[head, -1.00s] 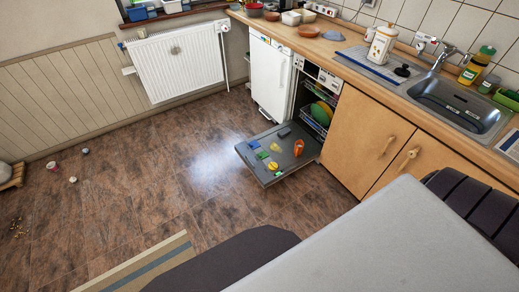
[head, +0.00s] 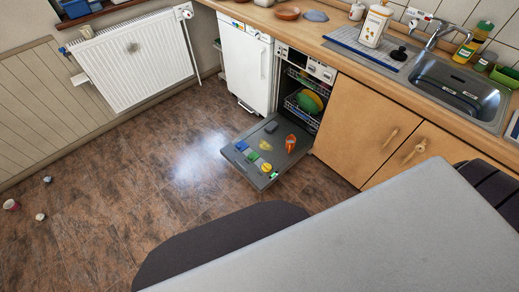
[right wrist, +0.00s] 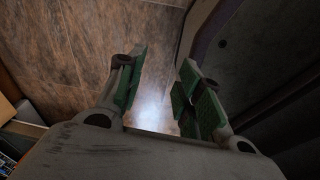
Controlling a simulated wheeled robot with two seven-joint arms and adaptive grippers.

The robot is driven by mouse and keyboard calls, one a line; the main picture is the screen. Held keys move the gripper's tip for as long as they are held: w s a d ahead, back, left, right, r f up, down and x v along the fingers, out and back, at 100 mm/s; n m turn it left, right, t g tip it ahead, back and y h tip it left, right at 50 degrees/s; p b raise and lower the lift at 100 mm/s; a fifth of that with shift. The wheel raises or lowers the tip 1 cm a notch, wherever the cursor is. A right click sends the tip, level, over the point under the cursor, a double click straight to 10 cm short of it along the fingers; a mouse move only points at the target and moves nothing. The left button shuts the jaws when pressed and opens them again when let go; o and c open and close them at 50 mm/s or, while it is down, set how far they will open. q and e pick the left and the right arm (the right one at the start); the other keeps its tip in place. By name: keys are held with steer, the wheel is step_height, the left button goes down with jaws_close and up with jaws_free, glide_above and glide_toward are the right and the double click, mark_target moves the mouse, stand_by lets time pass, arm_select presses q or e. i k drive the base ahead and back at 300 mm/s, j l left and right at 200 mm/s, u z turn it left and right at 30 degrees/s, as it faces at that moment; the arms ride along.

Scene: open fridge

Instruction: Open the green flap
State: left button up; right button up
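In the head view, a small green piece (head: 253,156) lies on the lowered grey dishwasher door (head: 236,164), among blue, yellow and orange pieces. It is too small to tell whether this is the green flap or whether it is shut. My right gripper (right wrist: 163,85) shows only in the right wrist view. Its two green-padded fingers are apart with nothing between them, and brown floor shows beyond. It is not in the head view, so its distance from the door cannot be told. My left gripper is not in view.
A grey table (head: 400,225) fills the lower right, with a dark chair (head: 215,240) beside it. A wooden cabinet (head: 365,125) stands right of the dishwasher, a white fridge-like unit (head: 245,60) left of it. Brown floor (head: 130,180) is open left of the door.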

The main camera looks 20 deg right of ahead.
mark_target(254, 156)
steer(key=i+z, duration=0.8)
steer(key=i+j+z, duration=0.4)
steer(key=k+l, duration=0.05)
steer(key=l, duration=0.05)
